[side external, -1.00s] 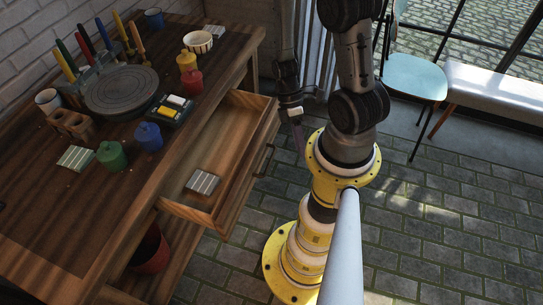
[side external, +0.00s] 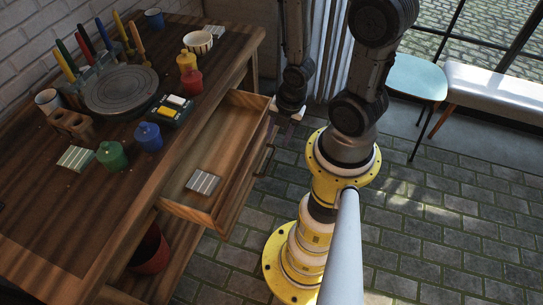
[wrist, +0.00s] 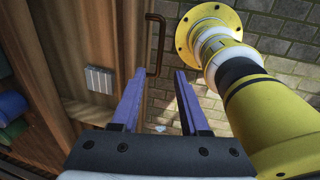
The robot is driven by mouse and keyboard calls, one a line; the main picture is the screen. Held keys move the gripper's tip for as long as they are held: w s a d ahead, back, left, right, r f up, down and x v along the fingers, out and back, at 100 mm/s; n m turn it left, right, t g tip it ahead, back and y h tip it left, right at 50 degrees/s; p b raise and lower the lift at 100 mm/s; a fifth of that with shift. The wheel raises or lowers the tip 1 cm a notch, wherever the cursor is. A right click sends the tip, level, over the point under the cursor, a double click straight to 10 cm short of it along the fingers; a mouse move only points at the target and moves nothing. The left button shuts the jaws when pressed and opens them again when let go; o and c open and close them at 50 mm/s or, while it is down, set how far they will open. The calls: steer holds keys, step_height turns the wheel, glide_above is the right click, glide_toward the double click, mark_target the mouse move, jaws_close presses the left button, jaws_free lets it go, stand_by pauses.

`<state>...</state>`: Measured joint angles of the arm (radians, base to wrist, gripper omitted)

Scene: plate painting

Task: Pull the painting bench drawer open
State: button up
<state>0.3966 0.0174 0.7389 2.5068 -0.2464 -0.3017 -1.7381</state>
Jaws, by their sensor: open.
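The painting bench (side external: 50,225) has its drawer (side external: 232,130) standing well open in the side view, with a grey ribbed block (side external: 203,182) inside. That block also shows in the wrist view (wrist: 99,80). The drawer's dark curved handle (wrist: 161,45) shows in the wrist view just beyond my fingertips. My gripper (wrist: 160,74) has two purple fingers spread apart with nothing seen held between them. In the side view, my gripper (side external: 287,118) is just right of the drawer front, near its far end.
Paint pots, including a green pot (side external: 112,156) and a blue pot (side external: 148,137), stand on the bench top around a grey turntable (side external: 121,91). A chair (side external: 416,78) and a padded bench (side external: 495,88) stand at the right. Paved floor (side external: 440,240) is clear.

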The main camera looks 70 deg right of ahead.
mark_target(271, 161)
steer(key=f, duration=0.3)
steer(key=w+f, duration=0.1)
steer(key=f, duration=0.3)
steer(key=w+f, duration=0.1)
steer(key=f, duration=0.2)
steer(key=shift+f, duration=0.4)
steer(key=shift+c, duration=0.2)
jaws_close()
stand_by(0.8)
steer(key=shift+s, duration=0.1)
